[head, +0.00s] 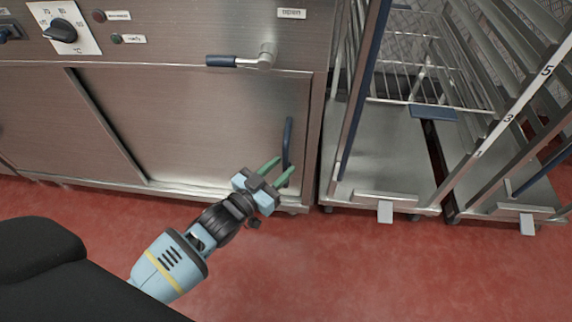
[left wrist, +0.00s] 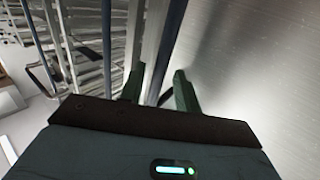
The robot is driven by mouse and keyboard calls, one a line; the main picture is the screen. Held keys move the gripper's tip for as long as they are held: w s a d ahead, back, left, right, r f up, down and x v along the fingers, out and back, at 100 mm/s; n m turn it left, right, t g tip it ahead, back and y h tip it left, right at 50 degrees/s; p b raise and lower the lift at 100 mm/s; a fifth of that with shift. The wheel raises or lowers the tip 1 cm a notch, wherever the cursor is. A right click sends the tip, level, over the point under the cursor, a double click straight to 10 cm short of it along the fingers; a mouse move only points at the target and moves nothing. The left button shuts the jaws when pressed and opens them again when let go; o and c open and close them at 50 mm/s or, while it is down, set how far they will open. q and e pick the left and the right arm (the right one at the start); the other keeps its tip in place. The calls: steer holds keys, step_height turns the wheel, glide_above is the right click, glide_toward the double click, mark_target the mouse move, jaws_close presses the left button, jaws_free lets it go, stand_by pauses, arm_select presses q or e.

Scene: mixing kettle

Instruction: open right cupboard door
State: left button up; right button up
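The right cupboard door (head: 215,120) is a brushed steel panel on the front of the kettle unit, and it looks closed. Its upright dark blue handle (head: 288,138) is near the door's right edge. My left gripper (head: 276,172) is at the lower end of this handle, with its green fingers apart. In the left wrist view the two green fingers of my left gripper (left wrist: 158,90) are spread, and a dark blue bar (left wrist: 169,45), seemingly the handle, runs between them. I cannot tell whether either finger touches it. My right gripper is not in view.
A steel rack trolley (head: 385,150) stands close to the right of the cupboard, with a second one (head: 500,195) beside it. A lever with a blue grip (head: 222,61) sticks out above the door. The red floor (head: 330,265) in front is clear.

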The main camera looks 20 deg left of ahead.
arm_select(q)
steer(key=shift+x, duration=1.15)
jaws_close()
